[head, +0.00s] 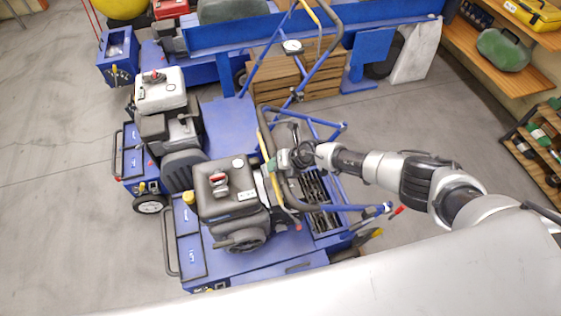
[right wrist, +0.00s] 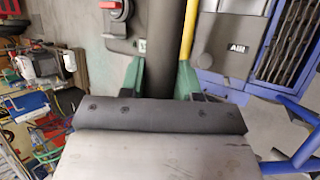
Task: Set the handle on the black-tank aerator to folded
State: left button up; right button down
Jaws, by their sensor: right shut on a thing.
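The black-tank aerator (head: 213,204) is the nearest blue machine, with a black fuel tank and a red-and-grey switch on its engine. Its handle has blue side tubes (head: 350,208), a dark cross grip (head: 289,200) and a yellow bar beside it. The grip lies low, close beside the engine and above the slotted deck. My right gripper (head: 278,163) reaches in from the right. In the right wrist view its green fingers (right wrist: 160,78) are shut around the dark grip (right wrist: 163,45), next to the yellow bar (right wrist: 187,35). My left gripper is in neither view.
A white-tank aerator (head: 160,92) stands just behind, with more blue machines further back. Another blue-tube handle (head: 325,45) rises behind the near one. Wooden crates (head: 300,78) stand behind; shelves (head: 510,50) line the right. Floor is clear at left.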

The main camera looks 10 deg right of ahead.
jog(key=shift+w+d, duration=0.1)
jog(key=c, duration=0.8)
grip_release()
jog(key=p+v, duration=0.3)
jog(key=v, duration=0.8)
jog(key=shift+p, duration=0.3)
